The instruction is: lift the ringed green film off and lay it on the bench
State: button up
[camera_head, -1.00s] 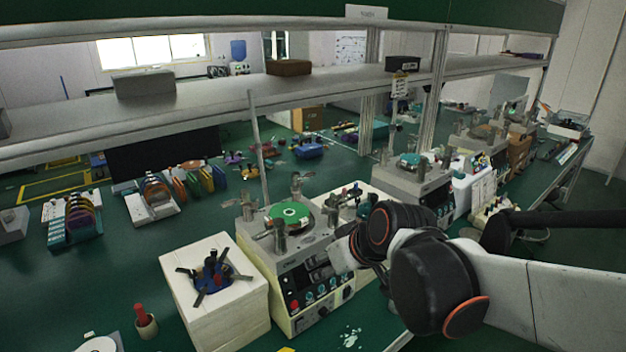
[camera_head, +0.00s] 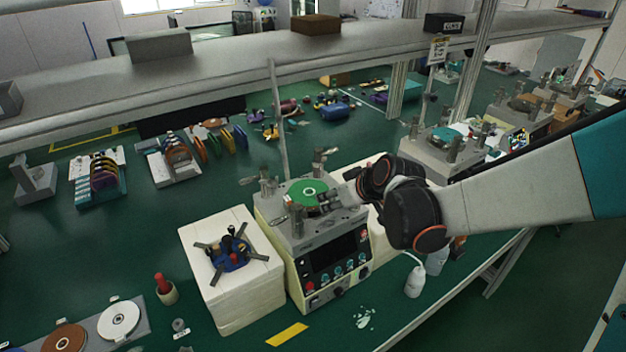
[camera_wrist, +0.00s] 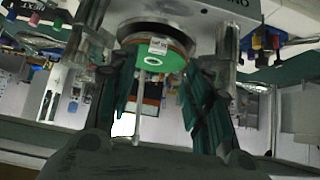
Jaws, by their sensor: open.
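The green film (camera_head: 307,193) is a flat disc with a white ring around its centre hole. It lies on the round plate on top of the grey-and-cream lapping machine (camera_head: 292,240). The wrist view shows the film (camera_wrist: 173,66) with a small white label at its edge, on a dark round plate. My gripper (camera_head: 332,201) is beside the film's right edge in the head view, partly hidden by my arm. In the wrist view my gripper (camera_wrist: 160,88) is open and empty, with its dark teal fingers on either side of the film. Whether they touch it is unclear.
Metal posts (camera_head: 268,188) stand around the plate, close to my gripper. A cream block with a blue fixture (camera_head: 232,252) is left of the machine. White and brown discs (camera_head: 118,320) lie at the front left. A grey shelf (camera_head: 225,75) crosses above the bench (camera_head: 120,250).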

aim_at(323, 202)
jog(key=shift+b+x, duration=0.6)
jog(key=shift+x, duration=2.8)
jog(key=shift+w+d, duration=0.1)
jog(key=shift+d, duration=0.15)
jog(key=c, duration=1.1)
